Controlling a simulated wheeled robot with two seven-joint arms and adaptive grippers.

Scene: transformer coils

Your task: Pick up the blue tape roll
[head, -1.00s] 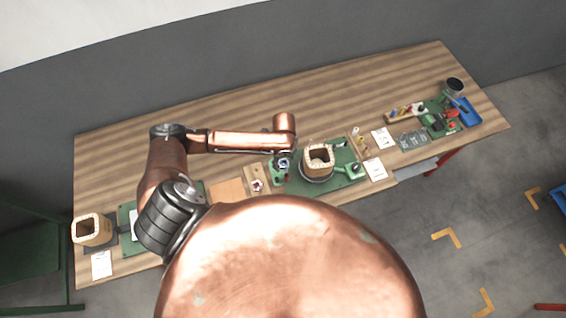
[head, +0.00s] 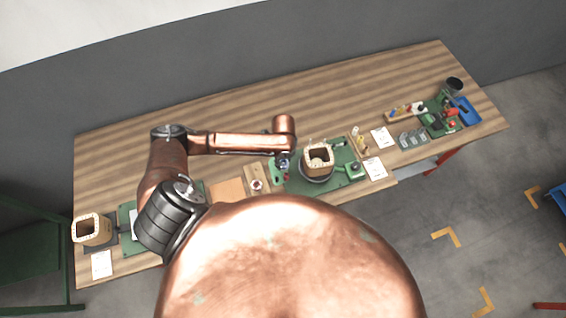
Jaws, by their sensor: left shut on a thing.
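My left arm reaches across the table from the left, and its gripper (head: 283,167) points down at the left end of the green winding fixture (head: 345,180). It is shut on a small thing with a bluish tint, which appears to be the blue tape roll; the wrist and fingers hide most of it. I cannot tell whether the roll touches the board below. My right gripper is not in view.
A wooden coil former (head: 318,158) stands on the fixture just right of the gripper. Another former (head: 90,229) stands at the table's left end. A blue tray (head: 467,112), tools and white cards lie to the right. The table's back strip (head: 330,95) is clear.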

